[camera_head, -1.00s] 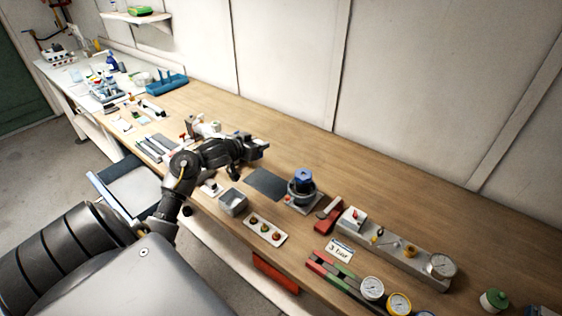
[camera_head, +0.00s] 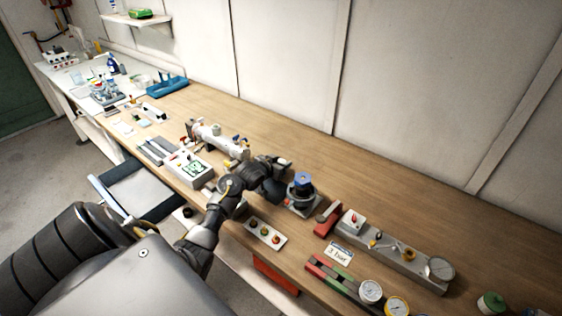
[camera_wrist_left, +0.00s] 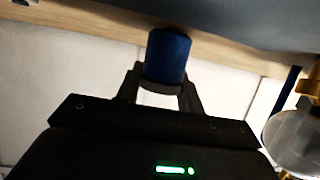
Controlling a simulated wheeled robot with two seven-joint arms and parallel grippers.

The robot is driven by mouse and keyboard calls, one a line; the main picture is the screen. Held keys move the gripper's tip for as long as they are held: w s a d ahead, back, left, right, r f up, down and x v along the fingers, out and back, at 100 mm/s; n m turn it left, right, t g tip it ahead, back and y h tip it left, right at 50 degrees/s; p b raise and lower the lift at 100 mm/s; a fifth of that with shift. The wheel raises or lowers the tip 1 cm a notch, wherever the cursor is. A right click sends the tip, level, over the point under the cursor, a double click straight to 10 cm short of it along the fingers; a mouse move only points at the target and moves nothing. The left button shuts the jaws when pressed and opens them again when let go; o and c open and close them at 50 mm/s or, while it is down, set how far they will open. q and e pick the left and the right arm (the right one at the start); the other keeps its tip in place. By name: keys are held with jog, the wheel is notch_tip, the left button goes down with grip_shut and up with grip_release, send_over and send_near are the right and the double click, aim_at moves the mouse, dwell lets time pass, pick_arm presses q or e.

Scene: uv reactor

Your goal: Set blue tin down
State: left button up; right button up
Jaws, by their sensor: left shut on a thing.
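My left gripper shows in the wrist view (camera_wrist_left: 165,85) and is shut on the blue tin (camera_wrist_left: 169,54), a short dark blue cylinder held between its two fingers. My right gripper is not in view.
A dark round device with a blue top (camera_head: 302,180) stands just right of my gripper. A white box with a display (camera_head: 190,168) and a white tube apparatus (camera_head: 215,137) stand to the left. A gauge block (camera_head: 400,250) lies at right. The bench's back strip is clear.

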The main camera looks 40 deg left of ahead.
pick_arm(q)
jog(key=shift+f, duration=0.2)
jog(key=o, duration=1)
